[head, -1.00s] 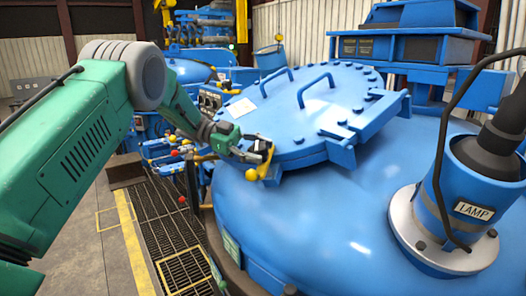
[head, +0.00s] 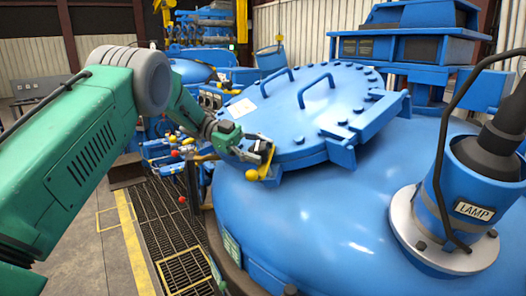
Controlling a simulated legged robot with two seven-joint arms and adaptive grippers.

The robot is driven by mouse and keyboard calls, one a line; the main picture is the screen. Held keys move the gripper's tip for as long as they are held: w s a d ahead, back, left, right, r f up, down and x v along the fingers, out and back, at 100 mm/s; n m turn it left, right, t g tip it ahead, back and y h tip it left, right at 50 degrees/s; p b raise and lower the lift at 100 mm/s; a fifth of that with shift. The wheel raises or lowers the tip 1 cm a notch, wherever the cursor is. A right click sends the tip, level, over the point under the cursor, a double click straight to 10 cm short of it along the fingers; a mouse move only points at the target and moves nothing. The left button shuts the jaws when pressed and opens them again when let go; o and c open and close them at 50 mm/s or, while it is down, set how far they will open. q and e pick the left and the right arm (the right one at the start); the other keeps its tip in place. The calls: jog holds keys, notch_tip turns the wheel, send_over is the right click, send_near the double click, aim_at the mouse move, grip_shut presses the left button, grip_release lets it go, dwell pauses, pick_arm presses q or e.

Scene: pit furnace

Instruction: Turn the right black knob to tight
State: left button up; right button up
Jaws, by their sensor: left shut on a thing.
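My left gripper (head: 261,152) is at the near left edge of the big round blue lid (head: 300,110). It is shut on a small dark part, which looks like the black knob and is mostly hidden by the fingers. A yellow lever (head: 269,164) with a yellow ball (head: 251,175) sits just below the fingertips, by the lid's rim. My right gripper is not in view. No knob marking can be read.
The blue furnace body (head: 300,220) fills the space below the lid. A lamp fitting (head: 455,200) rises at the right with a black cable. Floor grating (head: 160,220) and several small ball-ended levers lie left of the furnace.

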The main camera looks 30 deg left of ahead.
aim_at(251, 146)
pick_arm(q)
jog(key=shift+a+r+m+g, duration=0.15)
jog(key=shift+r+m+g, duration=0.15)
jog(key=shift+r+m, duration=0.1)
dwell(2.0)
dwell(0.4)
jog(key=o, duration=1.2)
jog(key=shift+f, duration=0.1)
jog(key=shift+a+f, duration=0.25)
jog(key=shift+a, duration=0.3)
jog(key=v, duration=0.6)
jog(key=shift+w+a+r, duration=0.1)
jog(key=shift+a, duration=0.7)
